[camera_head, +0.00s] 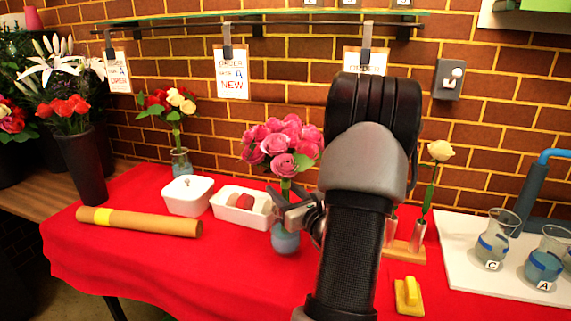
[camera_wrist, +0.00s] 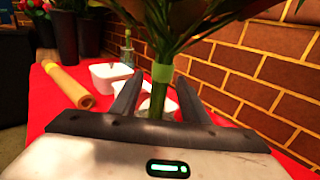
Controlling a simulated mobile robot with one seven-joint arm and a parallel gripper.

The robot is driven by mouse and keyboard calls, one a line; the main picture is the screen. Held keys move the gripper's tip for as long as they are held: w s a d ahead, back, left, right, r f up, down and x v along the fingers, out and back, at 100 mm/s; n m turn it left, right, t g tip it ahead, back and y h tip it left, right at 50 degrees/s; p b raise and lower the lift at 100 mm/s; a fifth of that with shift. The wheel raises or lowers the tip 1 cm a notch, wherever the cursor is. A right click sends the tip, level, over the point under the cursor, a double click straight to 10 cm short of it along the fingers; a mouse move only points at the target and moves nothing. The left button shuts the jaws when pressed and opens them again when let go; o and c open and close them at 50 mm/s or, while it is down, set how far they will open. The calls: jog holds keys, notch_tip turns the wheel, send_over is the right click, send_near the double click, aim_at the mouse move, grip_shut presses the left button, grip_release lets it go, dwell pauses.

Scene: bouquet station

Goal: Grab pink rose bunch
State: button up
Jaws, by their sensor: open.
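The pink rose bunch (camera_head: 282,143) stands upright in a round blue vase (camera_head: 286,239) on the red-covered table, in the middle of the head view. My gripper (camera_head: 284,207) is at its stems, just above the vase. In the wrist view, the green-banded stems (camera_wrist: 162,76) stand between the two dark fingers of my gripper (camera_wrist: 156,100), which are apart. The leaves fill the top of the wrist view, and the pink blooms are out of it. My arm hides part of the table and wall behind it in the head view.
A white box (camera_head: 187,196) and a white tray (camera_head: 232,216) stand left of the vase. A brown paper roll (camera_head: 140,222) lies on the red cloth (camera_head: 185,262). Right of my arm are a yellow block (camera_head: 409,297), a single cream rose (camera_head: 440,151) and glass flasks (camera_head: 495,240). A brick wall stands behind.

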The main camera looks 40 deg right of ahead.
jog(key=shift+x, duration=1.4)
grip_shut()
jog(key=shift+r, duration=0.1)
